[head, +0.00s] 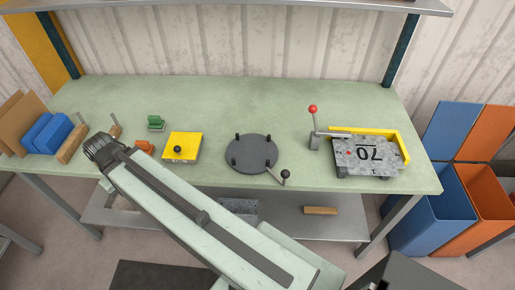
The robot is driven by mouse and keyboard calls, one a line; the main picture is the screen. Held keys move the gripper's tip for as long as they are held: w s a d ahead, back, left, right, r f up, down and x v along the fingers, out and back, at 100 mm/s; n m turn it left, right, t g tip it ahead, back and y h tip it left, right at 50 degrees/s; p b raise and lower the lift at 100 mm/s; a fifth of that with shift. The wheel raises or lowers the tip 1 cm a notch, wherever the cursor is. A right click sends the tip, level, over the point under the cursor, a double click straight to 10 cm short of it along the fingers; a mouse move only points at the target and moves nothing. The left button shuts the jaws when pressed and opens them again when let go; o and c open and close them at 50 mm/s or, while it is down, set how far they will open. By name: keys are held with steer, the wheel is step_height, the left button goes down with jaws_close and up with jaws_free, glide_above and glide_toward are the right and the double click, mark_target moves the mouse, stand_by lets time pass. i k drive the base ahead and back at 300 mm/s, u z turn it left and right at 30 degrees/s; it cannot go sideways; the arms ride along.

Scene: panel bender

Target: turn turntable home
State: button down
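The turntable (251,154) is a dark grey round disc lying flat on the green bench top, right of my arm. Several short black pegs stand near its rim. A light grey crank arm with a black knob (285,174) sticks out from its front right edge, toward the bench's front edge. My arm crosses the view from the bottom right to the left of the bench and ends in a dark ribbed joint. I cannot make out my gripper's fingers. Nothing of mine touches the turntable in this view.
A yellow block with a black knob (182,147) sits left of the turntable. A red-knobbed lever (313,110) stands beside a grey plate marked 70 (368,157) on the right. Blue blocks (47,132) are at the far left. The bench behind the turntable is clear.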

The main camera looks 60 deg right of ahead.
mark_target(252, 153)
steer(key=z, duration=1.2)
steer(key=k, duration=1.15)
steer(key=u, duration=0.6)
steer(key=i, duration=0.55)
steer(key=z, duration=0.05)
